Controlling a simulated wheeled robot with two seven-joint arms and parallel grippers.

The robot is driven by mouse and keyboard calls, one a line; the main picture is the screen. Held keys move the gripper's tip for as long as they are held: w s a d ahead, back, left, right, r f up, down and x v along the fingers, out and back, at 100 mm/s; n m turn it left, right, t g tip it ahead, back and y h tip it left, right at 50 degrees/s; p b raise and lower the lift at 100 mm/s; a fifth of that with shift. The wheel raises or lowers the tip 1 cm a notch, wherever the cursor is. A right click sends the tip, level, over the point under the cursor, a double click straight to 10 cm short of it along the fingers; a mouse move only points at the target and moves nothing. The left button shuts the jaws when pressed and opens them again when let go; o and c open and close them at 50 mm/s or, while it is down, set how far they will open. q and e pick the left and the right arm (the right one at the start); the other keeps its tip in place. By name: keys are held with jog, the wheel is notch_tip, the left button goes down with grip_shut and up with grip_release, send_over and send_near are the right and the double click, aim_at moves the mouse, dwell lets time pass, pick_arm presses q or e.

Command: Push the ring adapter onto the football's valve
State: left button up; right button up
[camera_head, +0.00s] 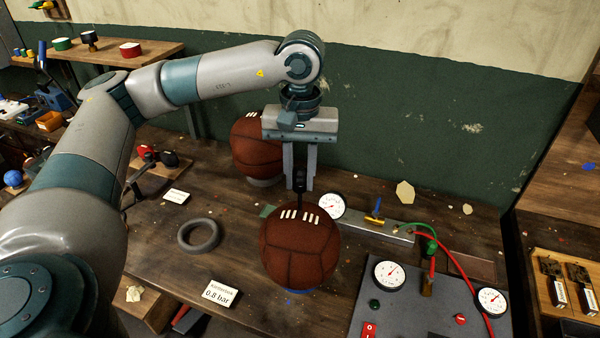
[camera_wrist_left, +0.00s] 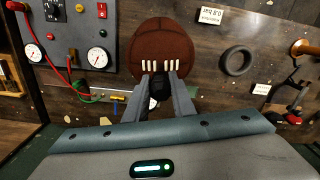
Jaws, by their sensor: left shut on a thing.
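The brown leather football (camera_head: 298,252) with white lacing stands on the bench, on a blue support. It also shows in the left wrist view (camera_wrist_left: 162,50). My left gripper (camera_head: 300,186) points down above the ball and is shut on a small black piece (camera_head: 299,180), likely the ring adapter, seen between the fingers in the left wrist view (camera_wrist_left: 160,88). A thin dark tip reaches down from it to the lacing; I cannot tell whether it touches. The valve is not clearly visible. My right gripper is not in view.
A second leather ball (camera_head: 257,146) stands behind the gripper. A grey ring (camera_head: 199,235) and a 0.8 bar card (camera_head: 221,292) lie to the left. A gauge panel (camera_head: 415,300) with a red hose is at the right, and a round gauge (camera_head: 332,206) stands close behind the football.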

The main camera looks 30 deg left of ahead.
aim_at(300, 183)
pick_arm(q)
jog(key=shift+f, duration=0.65)
jog(key=shift+f+b, duration=0.65)
jog(key=shift+f, duration=1.25)
jog(key=shift+b, duration=0.4)
jog(key=shift+b, duration=0.3)
jog(key=shift+f+b, duration=0.5)
jog(key=shift+b, duration=0.2)
jog(key=shift+f+b, duration=0.25)
jog(key=shift+b, duration=0.05)
